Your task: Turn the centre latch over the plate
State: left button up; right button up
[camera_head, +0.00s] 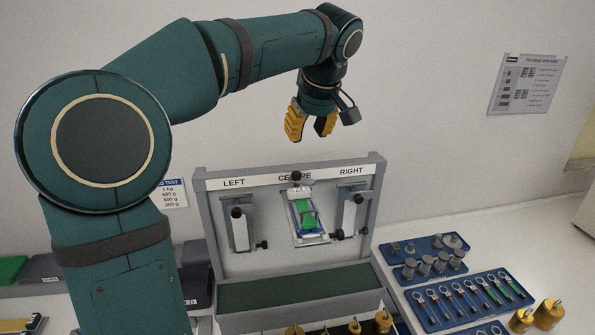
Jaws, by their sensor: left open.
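A grey upright panel (270,257) has stations labelled LEFT, CENTRE and RIGHT. At the CENTRE station a plate with white, blue and green parts (308,216) sits slightly tilted. A dark knob (296,176) shows at its top, in front of the CENTRE label, and another dark knob (338,234) is at its lower right. Which part is the centre latch is too small to tell. My left gripper (311,131) has yellow fingers, points down, and is open and empty. It is above the CENTRE label, apart from the panel. My right gripper is not in view.
Dark-knobbed brackets stand at the LEFT (239,229) and RIGHT (348,216) stations. Blue trays of small parts (435,316) lie on the right bench, with brass-coloured weights (549,313) beside them. More brass-coloured pieces (355,328) are at the bottom edge. The wall behind is bare near the gripper.

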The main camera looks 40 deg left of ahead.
aim_at(297, 173)
pick_arm(q)
jog(key=b+x, duration=0.1)
jog(key=x, duration=1.2)
jog(key=shift+f+b, duration=0.2)
jog(key=shift+b, duration=0.1)
grip_shut()
